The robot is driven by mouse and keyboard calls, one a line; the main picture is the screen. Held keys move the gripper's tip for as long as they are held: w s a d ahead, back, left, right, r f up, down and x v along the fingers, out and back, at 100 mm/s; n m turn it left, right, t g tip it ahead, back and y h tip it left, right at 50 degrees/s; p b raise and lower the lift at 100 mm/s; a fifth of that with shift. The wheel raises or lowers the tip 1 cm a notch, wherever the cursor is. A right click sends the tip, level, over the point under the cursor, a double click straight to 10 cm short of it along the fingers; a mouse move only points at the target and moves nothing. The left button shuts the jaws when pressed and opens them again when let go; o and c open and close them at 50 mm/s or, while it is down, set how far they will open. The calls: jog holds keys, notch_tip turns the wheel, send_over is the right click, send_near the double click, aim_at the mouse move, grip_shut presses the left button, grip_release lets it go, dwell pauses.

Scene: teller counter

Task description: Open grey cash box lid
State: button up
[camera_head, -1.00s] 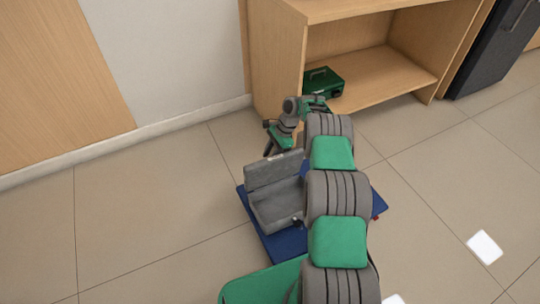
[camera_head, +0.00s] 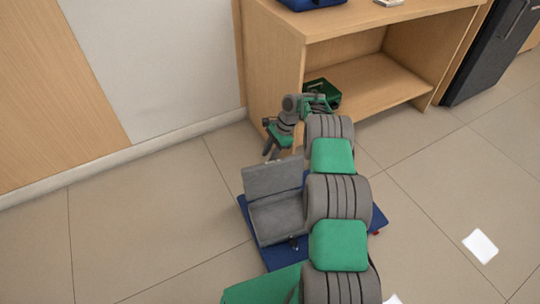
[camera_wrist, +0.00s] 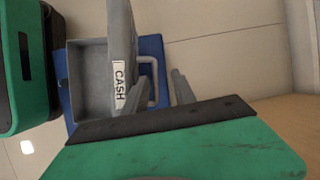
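The grey cash box (camera_head: 280,220) stands on a flat blue base (camera_head: 262,251), with its lid (camera_head: 272,177) raised about upright and its inside showing. In the wrist view the box's hollow (camera_wrist: 88,80) is at the left, and the lid shows nearly edge-on with a white CASH label (camera_wrist: 119,84) and a handle (camera_wrist: 153,75) on its outer side. My gripper (camera_head: 271,151) is just behind the raised lid. Its fingers appear apart in the wrist view (camera_wrist: 162,92), near the handle. Whether a finger touches the lid is unclear.
A wooden shelf unit (camera_head: 375,88) stands behind, with a green cash box (camera_head: 322,93) inside and a blue object (camera_head: 312,3) on top. A black cabinet (camera_head: 490,55) is at the far right. The tiled floor left of the box is clear.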

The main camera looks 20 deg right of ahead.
jog(key=shift+a, duration=0.1)
dwell(0.3)
jog(key=p+v, duration=0.3)
jog(key=v, duration=0.4)
jog(key=shift+r, duration=0.4)
